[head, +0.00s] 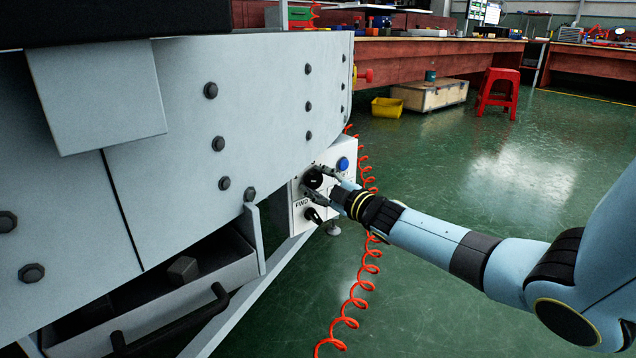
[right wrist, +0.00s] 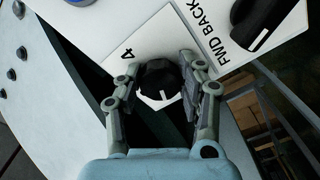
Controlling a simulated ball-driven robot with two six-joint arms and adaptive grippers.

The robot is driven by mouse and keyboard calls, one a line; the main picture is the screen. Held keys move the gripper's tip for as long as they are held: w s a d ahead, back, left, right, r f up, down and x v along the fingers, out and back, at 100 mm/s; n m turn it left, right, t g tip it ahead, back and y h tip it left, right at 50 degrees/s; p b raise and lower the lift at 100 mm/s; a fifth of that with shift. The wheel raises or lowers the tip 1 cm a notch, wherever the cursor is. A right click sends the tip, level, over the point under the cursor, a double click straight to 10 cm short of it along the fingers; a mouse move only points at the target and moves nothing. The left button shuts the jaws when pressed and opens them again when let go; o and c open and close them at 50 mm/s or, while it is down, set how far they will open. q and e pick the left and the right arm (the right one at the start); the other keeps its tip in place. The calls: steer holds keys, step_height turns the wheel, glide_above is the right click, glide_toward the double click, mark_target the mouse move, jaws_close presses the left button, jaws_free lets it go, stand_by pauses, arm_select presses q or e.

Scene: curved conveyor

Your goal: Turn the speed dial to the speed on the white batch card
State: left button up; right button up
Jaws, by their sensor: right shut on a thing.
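The black speed dial (head: 313,178) is on the white control box (head: 299,213) at the side of the conveyor. My right gripper (head: 319,181) reaches it from the right. In the right wrist view my right gripper (right wrist: 163,82) has its two fingers on either side of the dial (right wrist: 158,75), shut on it. A white pointer mark shows on the dial, and a black "4" (right wrist: 126,54) is printed on the panel near it. The other scale numbers are hidden or unreadable. I cannot make out a white batch card in either view. My left gripper is not in view.
A black selector knob (head: 313,215) marked FWD and BACK sits below the dial, and a blue button (head: 343,164) above right. An orange coiled hose (head: 371,268) hangs beside the box. The conveyor's grey side (head: 180,130) fills the left. The green floor is open on the right.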

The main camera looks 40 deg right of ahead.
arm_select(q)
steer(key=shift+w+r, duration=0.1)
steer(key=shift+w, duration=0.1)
arm_select(e)
steer(key=o, duration=1.2)
steer(key=shift+c, duration=0.2)
steer(key=shift+s, duration=0.45)
steer(key=s, duration=1.1)
steer(key=shift+d, duration=0.45)
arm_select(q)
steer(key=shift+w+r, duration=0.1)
